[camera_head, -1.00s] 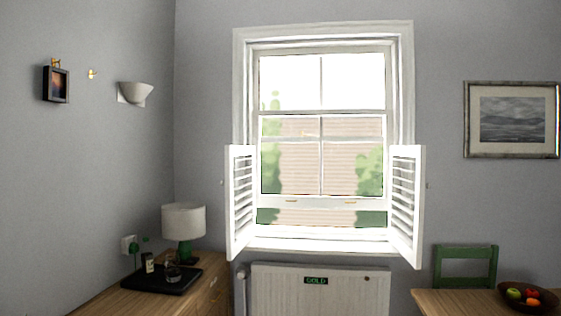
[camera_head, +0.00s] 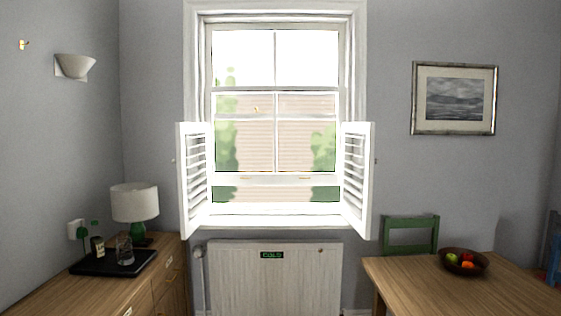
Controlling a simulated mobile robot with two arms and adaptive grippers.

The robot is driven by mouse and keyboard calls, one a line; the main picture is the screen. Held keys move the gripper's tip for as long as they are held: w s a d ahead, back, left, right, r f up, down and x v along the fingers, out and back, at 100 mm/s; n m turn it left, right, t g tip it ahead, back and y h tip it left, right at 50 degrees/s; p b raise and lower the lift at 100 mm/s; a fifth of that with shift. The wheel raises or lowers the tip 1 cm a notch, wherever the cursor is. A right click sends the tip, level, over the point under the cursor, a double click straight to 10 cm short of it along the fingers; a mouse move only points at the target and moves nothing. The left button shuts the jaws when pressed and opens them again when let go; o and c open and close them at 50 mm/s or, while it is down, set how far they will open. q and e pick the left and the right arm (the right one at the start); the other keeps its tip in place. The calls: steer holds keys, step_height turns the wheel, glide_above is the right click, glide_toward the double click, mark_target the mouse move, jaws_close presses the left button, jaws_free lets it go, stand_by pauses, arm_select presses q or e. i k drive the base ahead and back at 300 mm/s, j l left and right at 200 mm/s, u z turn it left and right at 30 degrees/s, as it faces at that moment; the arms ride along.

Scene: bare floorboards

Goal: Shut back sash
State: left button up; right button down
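The white sash window (camera_head: 275,115) stands in the far wall, near the middle of the head view. Its lower sash (camera_head: 275,180) is raised, with an open gap between its bottom rail and the sill (camera_head: 268,210). The upper sash (camera_head: 275,58) shows bright panes. I cannot tell for sure which sash is the back one, or whether the upper sash sits fully at the top. Two louvred half-shutters, left (camera_head: 194,178) and right (camera_head: 355,180), stand swung open into the room on either side. Neither of my grippers is in view.
A radiator (camera_head: 275,285) with a green sign is below the sill. A wooden cabinet (camera_head: 165,268) with a lamp (camera_head: 135,203) and black tray (camera_head: 85,266) stands left. A table (camera_head: 450,295) with a fruit bowl (camera_head: 464,262) and green chair (camera_head: 410,234) stand right.

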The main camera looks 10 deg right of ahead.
mark_target(275, 178)
steer(key=i+u, duration=0.1)
steer(key=i, duration=2.85)
steer(key=i+z, duration=0.15)
steer(key=i, duration=0.6)
steer(key=i+j+z, duration=0.2)
steer(key=i, duration=0.5)
